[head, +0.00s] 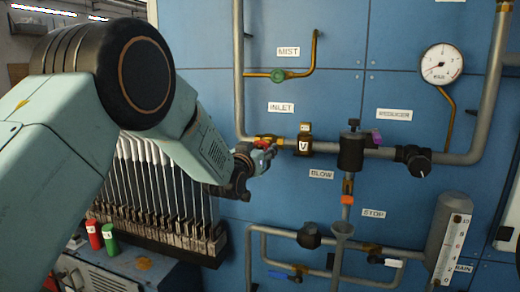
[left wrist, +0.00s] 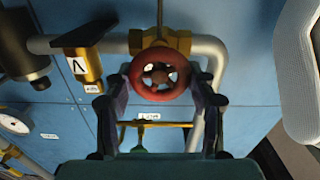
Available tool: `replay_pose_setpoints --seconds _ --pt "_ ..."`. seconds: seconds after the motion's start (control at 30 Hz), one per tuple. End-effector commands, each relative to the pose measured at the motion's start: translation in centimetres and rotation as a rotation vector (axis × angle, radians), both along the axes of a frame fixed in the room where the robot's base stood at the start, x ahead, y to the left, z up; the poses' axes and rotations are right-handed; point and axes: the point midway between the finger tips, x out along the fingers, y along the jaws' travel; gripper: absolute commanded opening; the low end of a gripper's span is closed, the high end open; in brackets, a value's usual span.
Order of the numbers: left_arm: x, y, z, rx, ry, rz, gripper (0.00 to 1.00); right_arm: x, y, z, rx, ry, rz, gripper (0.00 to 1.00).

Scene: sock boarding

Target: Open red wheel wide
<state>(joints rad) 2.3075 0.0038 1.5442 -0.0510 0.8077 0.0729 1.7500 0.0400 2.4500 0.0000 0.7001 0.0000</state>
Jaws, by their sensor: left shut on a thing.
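The red wheel (left wrist: 160,93) is a small round handwheel with spokes, on a brass valve in the pipe by the INLET label. In the left wrist view it sits between the two fingers of my left gripper (left wrist: 161,84), which are shut on its rim from both sides. In the head view my left gripper (head: 264,157) is at the valve and hides most of the wheel. The wheel's turn position cannot be told. My right gripper is not in view.
A brass block marked V (head: 304,143) is close on the right along the pipe. A green wheel (head: 278,75) sits above on the MIST line. A pressure gauge (head: 441,63) is at upper right.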

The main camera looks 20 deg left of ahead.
Motion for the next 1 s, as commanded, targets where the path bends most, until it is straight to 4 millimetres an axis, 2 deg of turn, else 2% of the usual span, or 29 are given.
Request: replay_pose_setpoints --seconds 0.27,1.0 --pt "0.0 0.1 0.2 -0.177 0.007 0.0 0.25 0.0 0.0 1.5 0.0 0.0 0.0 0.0" --pt "0.1 0.4 -0.1 -0.874 0.03 -0.002 0.25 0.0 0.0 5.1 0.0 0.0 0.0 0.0"
